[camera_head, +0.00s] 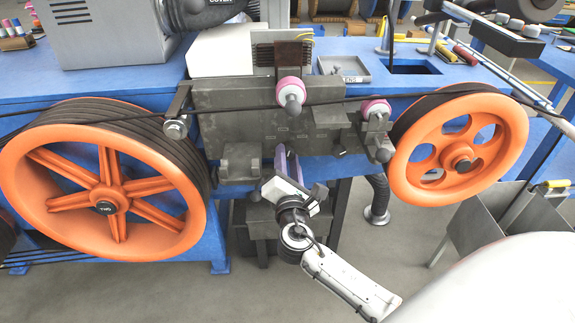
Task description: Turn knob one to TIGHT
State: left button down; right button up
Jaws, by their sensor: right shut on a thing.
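A grey machine block (225,105) sits on the blue bench front between two orange wheels. My right arm reaches up from the lower right. My right gripper (283,160) is at the lower middle of this block, shut on a small part that its fingers and body largely hide. I cannot read a knob number or a TIGHT mark on it. My left gripper is not in view.
A large orange wheel (75,205) is at left and a smaller one (420,160) at right, with a dark belt running across. Pink rollers (291,88) (376,107) stick out above my gripper. A grey tray (343,69) lies on the bench. Floor is clear at lower left.

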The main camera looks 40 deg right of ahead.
jog(key=shift+m+b, duration=2.8)
jog(key=shift+m, duration=1.7)
jog(key=o, duration=1)
jog(key=shift+o, duration=0.2)
